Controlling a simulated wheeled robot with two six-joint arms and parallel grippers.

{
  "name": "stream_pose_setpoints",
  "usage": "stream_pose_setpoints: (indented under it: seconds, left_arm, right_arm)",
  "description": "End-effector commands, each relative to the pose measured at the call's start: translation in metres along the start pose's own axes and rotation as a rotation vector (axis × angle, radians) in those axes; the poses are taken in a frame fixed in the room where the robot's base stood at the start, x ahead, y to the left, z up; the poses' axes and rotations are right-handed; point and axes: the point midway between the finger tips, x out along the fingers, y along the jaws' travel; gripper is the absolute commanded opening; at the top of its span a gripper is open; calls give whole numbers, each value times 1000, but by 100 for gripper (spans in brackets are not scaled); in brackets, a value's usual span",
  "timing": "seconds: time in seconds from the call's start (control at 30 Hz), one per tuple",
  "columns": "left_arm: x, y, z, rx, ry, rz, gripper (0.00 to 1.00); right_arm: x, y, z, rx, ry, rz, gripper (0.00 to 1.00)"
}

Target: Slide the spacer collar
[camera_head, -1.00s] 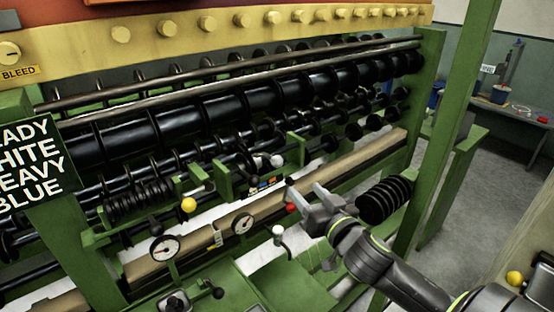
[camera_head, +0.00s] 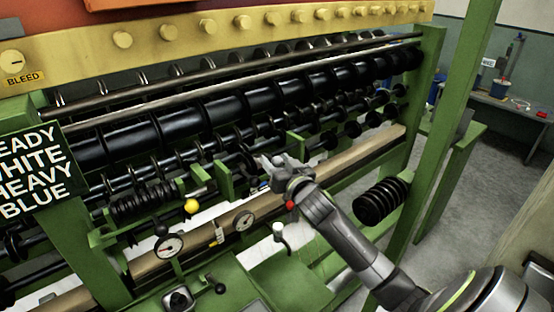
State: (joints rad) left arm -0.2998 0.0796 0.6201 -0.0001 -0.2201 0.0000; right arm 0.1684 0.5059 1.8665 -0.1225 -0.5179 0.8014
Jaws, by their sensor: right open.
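My right gripper (camera_head: 271,163) is open at the middle of the machine, in front of the black shafts. Its arm comes in from the lower right. The gripper and wrist cover part of a green bracket and a small strip with coloured marks behind them. I cannot pick out the spacer collar for certain among the dark parts on the shafts (camera_head: 240,105). Whether the fingers touch anything is too small to tell. My left gripper is not in view.
A yellow ball knob (camera_head: 192,206), a red knob (camera_head: 290,205) and a white-topped lever (camera_head: 279,228) stick out near the arm. Two dials (camera_head: 169,245) sit on the front rail. A black ribbed roll (camera_head: 381,201) hangs at right, beside a green post (camera_head: 455,130).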

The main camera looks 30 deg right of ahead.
Motion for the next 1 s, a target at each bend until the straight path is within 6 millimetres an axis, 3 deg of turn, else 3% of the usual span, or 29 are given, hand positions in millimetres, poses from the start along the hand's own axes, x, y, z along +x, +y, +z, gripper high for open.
stream_pose_setpoints:
  seconds: [0.33, 0.73, 1.0]
  left_arm:
    - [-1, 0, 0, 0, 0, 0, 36]
    - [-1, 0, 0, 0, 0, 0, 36]
    - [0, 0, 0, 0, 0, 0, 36]
  right_arm:
    - [3, 0, 1, 1, -1, 0, 51]
    - [3, 0, 1, 1, -1, 0, 0]
    - [5, 10, -1, -3, -1, 1, 0]
